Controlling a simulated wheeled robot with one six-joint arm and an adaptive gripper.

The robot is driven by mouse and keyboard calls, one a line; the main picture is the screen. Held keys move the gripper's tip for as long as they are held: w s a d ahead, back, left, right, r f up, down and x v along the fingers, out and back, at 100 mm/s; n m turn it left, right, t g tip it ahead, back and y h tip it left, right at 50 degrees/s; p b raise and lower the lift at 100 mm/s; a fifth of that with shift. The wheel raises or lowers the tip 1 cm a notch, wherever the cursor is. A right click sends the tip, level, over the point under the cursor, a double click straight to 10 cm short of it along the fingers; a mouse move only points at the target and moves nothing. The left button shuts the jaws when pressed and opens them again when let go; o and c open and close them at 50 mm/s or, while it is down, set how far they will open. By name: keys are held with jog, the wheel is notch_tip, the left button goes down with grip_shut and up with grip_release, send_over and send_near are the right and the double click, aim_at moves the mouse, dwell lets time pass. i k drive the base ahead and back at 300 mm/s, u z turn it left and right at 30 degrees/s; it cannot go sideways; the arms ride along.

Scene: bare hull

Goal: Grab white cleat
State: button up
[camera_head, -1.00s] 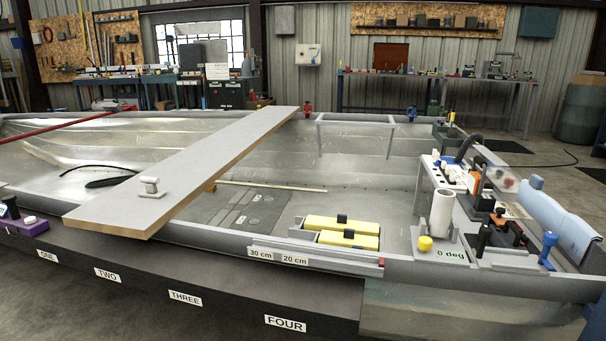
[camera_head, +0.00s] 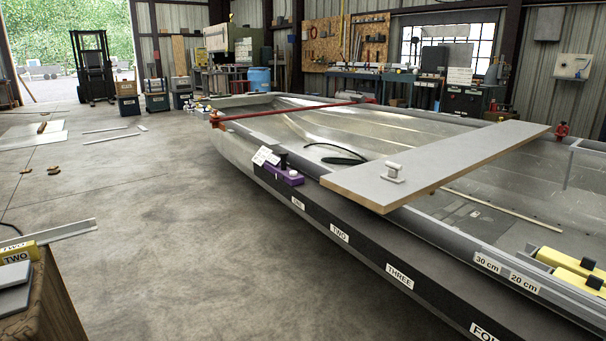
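The white cleat (camera_head: 392,172) stands on the near end of a grey plank (camera_head: 450,160) that lies across the hull. It looks like a small fitting with a horizontal bar on short legs. Nothing touches it from above. My gripper is not in the head view.
The hull's dark near side (camera_head: 350,245) carries labels ONE to FOUR. A purple block (camera_head: 283,176) sits on the edge left of the plank. Yellow boxes (camera_head: 572,268) lie inside the hull at right. A wooden stand (camera_head: 45,305) is at lower left. The concrete floor (camera_head: 180,220) between is mostly clear.

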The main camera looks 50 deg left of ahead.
aim_at(392, 176)
jog(key=u, duration=2.6)
jog(key=i, duration=3.65)
jog(key=z, duration=4.25)
